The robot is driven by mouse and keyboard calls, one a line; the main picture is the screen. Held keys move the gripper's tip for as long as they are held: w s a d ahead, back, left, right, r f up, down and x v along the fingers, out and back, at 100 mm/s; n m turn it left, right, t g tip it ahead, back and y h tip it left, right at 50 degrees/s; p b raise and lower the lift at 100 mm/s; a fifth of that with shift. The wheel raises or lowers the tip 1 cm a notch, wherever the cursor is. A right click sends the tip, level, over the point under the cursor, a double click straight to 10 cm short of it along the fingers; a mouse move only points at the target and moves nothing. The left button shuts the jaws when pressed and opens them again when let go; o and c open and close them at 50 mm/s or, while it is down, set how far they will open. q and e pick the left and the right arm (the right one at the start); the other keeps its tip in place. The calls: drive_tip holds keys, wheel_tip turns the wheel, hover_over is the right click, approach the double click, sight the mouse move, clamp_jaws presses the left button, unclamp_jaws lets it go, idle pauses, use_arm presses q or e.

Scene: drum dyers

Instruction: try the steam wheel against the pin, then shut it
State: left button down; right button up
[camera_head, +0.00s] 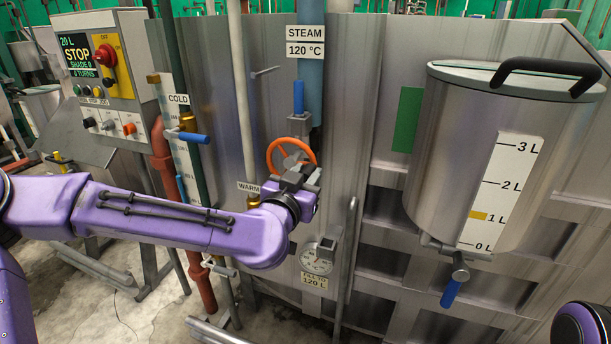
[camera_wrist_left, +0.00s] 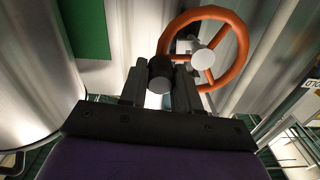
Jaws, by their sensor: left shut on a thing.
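The orange steam wheel (camera_head: 291,152) is on the pipe under the STEAM 120 °C sign (camera_head: 305,42). It also shows in the left wrist view (camera_wrist_left: 236,60), with a light hub and spokes. My left gripper (camera_head: 298,172) is at the lower right of the wheel. In the left wrist view its fingers (camera_wrist_left: 160,84) are closed around a dark round knob with a grey end (camera_wrist_left: 159,76), beside the wheel's rim. I cannot tell whether this knob is the pin or part of the wheel. My right gripper is out of view.
A blue lever (camera_head: 298,98) stands above the wheel. A dial gauge (camera_head: 318,258) sits below it. A clear-scaled metal vessel (camera_head: 490,160) with a blue tap lever (camera_head: 451,293) is at the right. A control panel (camera_head: 95,60) and the COLD lever (camera_head: 188,136) are at the left.

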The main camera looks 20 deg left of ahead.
use_arm(q)
drive_tip(key=shift+m, duration=0.4)
drive_tip(key=shift+f+m, duration=0.3)
drive_tip(key=c, duration=0.8)
unclamp_jaws()
